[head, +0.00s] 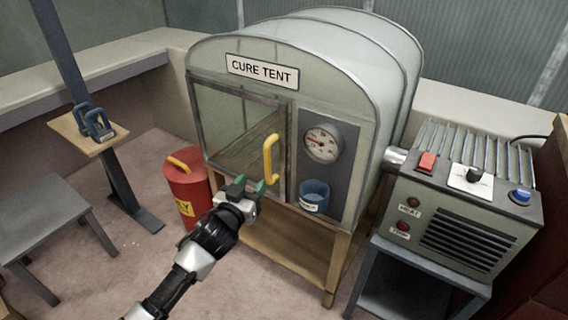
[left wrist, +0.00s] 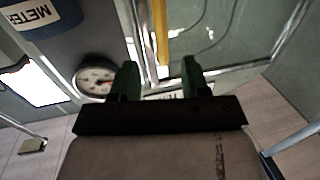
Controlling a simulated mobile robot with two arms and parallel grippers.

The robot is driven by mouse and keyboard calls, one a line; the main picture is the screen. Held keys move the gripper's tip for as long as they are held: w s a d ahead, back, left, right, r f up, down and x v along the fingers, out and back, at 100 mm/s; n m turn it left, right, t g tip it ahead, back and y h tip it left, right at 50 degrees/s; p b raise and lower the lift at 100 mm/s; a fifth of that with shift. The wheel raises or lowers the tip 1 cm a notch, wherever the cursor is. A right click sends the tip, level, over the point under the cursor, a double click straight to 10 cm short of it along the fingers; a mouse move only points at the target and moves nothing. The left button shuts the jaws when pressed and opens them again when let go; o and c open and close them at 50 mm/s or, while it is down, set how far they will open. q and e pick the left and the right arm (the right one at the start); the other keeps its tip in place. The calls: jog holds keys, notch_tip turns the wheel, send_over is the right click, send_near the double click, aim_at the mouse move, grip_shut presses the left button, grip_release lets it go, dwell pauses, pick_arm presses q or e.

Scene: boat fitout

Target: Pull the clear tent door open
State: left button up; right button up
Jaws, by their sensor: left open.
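The clear tent door (head: 238,128) is a see-through panel in a grey frame on the front of the cure tent (head: 345,75). It looks shut. Its yellow handle (head: 271,158) stands upright near the door's right edge. My left gripper (head: 247,186) is open and empty, just below and left of the handle in the head view. In the left wrist view the handle (left wrist: 160,32) shows beyond the open green fingertips (left wrist: 160,75), apart from them and not between them. My right gripper is not in view.
A dial gauge (head: 322,143) and a blue cup (head: 314,196) are on the panel right of the door. A red bin (head: 188,188) stands left of the tent. A heater unit (head: 455,205) stands at right, a grey stool (head: 50,222) at left.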

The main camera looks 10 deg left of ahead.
aim_at(266, 164)
pick_arm(q)
jog(key=w, duration=0.3)
jog(key=w+d+b, duration=0.1)
jog(key=w, duration=0.5)
jog(key=shift+w+d+b, duration=0.15)
jog(key=shift+b, duration=0.15)
jog(key=shift+w, duration=0.45)
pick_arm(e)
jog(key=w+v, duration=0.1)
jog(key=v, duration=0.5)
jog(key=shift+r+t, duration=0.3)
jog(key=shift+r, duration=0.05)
pick_arm(q)
grip_shut()
